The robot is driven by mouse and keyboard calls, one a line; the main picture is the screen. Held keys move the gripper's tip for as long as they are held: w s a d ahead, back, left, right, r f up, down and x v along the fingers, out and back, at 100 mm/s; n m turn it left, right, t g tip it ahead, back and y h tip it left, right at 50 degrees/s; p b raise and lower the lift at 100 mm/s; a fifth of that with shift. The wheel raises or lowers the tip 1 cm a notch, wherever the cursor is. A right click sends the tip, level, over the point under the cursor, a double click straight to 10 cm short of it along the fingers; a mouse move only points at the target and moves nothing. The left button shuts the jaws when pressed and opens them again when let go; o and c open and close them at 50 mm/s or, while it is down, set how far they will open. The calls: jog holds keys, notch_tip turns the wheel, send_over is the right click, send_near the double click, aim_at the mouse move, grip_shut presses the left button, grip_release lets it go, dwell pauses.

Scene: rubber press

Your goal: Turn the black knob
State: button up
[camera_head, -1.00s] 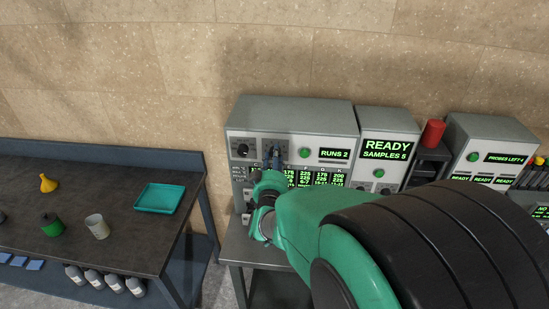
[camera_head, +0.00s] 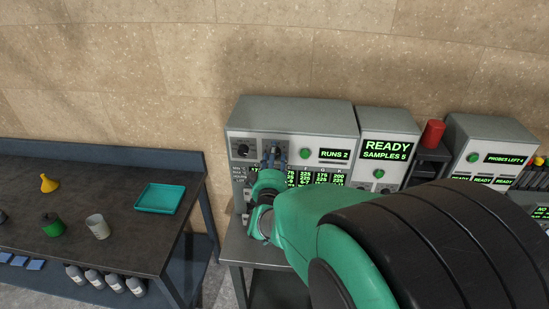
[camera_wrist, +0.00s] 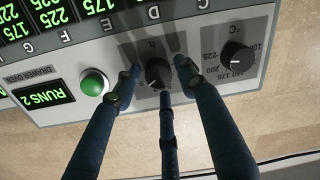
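In the wrist view a black knob (camera_wrist: 158,73) on the machine's grey panel sits between my gripper's fingers. A second black knob (camera_wrist: 237,55) with a temperature scale is to its right; it shows left of my gripper in the head view (camera_head: 243,150). My gripper (camera_wrist: 159,75) has three dark blue fingers spread around the first knob, with gaps visible at its left and right sides. The lower finger ends just under the knob; I cannot tell whether it touches. In the head view the gripper (camera_head: 275,156) is at the panel and hides that knob.
A green button (camera_wrist: 94,82) and a RUNS 2 display (camera_wrist: 44,97) are left of the gripper in the wrist view. The READY machine (camera_head: 388,148) stands to the right. A dark table (camera_head: 100,185) with a teal tray (camera_head: 160,198) is at the left.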

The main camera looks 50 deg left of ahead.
jog(key=shift+d+f, duration=0.15)
jog(key=v, duration=1.2)
dwell(0.3)
jog(key=shift+w, duration=0.1)
jog(key=c, duration=1.2)
jog(key=m, duration=0.1)
jog(key=d+m, duration=0.1)
jog(key=m, duration=0.1)
jog(key=w+m, duration=0.1)
jog(key=shift+d+f+m+p, duration=0.15)
jog(key=shift+d+m+p, duration=0.2)
jog(key=shift+m, duration=0.05)
jog(key=w+d+m+p, duration=0.1)
jog(key=d+m, duration=0.2)
jog(key=m, duration=0.7)
jog(key=w+d+f+m+p, duration=0.1)
jog(key=d+m, duration=0.3)
jog(key=m, duration=0.6)
jog(key=shift+w+t+p, duration=0.3)
jog(key=shift+w+t, duration=0.1)
jog(key=shift+w, duration=0.3)
